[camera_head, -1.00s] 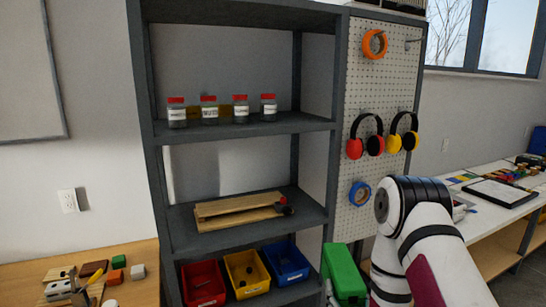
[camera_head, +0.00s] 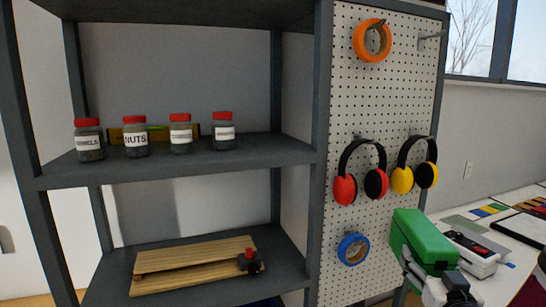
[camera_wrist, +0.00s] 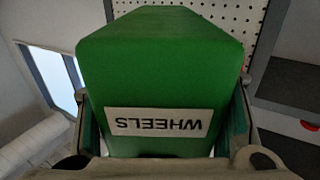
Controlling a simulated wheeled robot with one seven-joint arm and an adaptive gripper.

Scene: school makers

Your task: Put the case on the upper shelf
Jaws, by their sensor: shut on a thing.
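A green case (camera_head: 424,240) is held up in front of the pegboard's lower right side in the head view. In the wrist view the green case (camera_wrist: 160,75) fills the middle, with a white label reading WHEELS upside down. My gripper (camera_wrist: 163,125) is shut on the case, one finger on each side of it. The grey shelf unit stands to the left of the case. Its upper shelf (camera_head: 190,160) carries several red-lidded jars (camera_head: 136,137) in a row, with a bare stretch at its right end. The lower shelf (camera_head: 200,292) carries wooden planks.
The pegboard (camera_head: 375,100) beside the shelf holds orange tape (camera_head: 372,40), two pairs of earmuffs (camera_head: 361,172) and blue tape (camera_head: 353,249). A white worktable (camera_head: 508,236) stands at the right.

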